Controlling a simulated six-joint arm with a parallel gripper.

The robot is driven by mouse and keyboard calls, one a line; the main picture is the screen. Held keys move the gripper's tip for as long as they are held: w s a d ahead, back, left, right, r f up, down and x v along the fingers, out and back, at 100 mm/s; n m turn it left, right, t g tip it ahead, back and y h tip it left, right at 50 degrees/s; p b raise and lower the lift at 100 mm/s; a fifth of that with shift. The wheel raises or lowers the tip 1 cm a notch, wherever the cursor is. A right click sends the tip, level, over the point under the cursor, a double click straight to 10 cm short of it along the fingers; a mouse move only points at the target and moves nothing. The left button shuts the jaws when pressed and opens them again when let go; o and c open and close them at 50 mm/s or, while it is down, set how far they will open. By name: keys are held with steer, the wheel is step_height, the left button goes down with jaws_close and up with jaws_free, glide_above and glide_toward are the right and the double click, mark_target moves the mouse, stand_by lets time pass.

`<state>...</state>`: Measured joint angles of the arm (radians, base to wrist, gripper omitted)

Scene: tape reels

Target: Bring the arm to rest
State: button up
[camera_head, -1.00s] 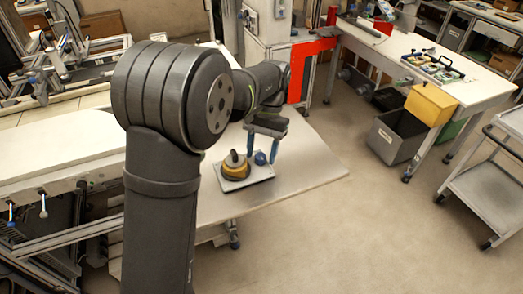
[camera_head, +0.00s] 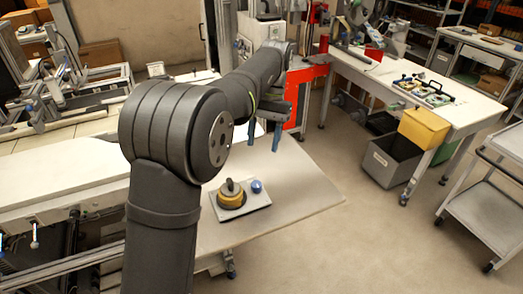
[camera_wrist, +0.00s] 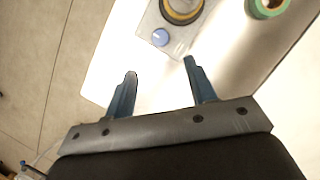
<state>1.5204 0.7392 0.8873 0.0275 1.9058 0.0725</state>
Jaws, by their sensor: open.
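My gripper (camera_head: 263,146) hangs in the air above the table (camera_head: 300,190), its two blue fingers apart with nothing between them. In the wrist view the open fingers (camera_wrist: 159,68) point toward the table. A grey plate (camera_head: 262,203) lies on the table below. On it stand a yellow reel (camera_head: 231,202) around a dark upright peg (camera_head: 230,184) and a blue round knob (camera_head: 257,187). In the wrist view the yellow reel (camera_wrist: 183,17) is cut off at the top edge, with the blue knob (camera_wrist: 160,37) near it. A green reel (camera_wrist: 268,14) lies apart from the plate.
A white bench (camera_head: 375,72) with a yellow bin (camera_head: 424,128) and a grey crate (camera_head: 388,161) stands at the right. A trolley (camera_head: 490,195) is at the far right. The table's right part is bare.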

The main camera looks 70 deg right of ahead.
mark_target(256, 184)
steer(key=shift+d+r, duration=0.1)
steer(key=shift+r, duration=0.05)
steer(key=x, duration=1.2)
stand_by(0.4)
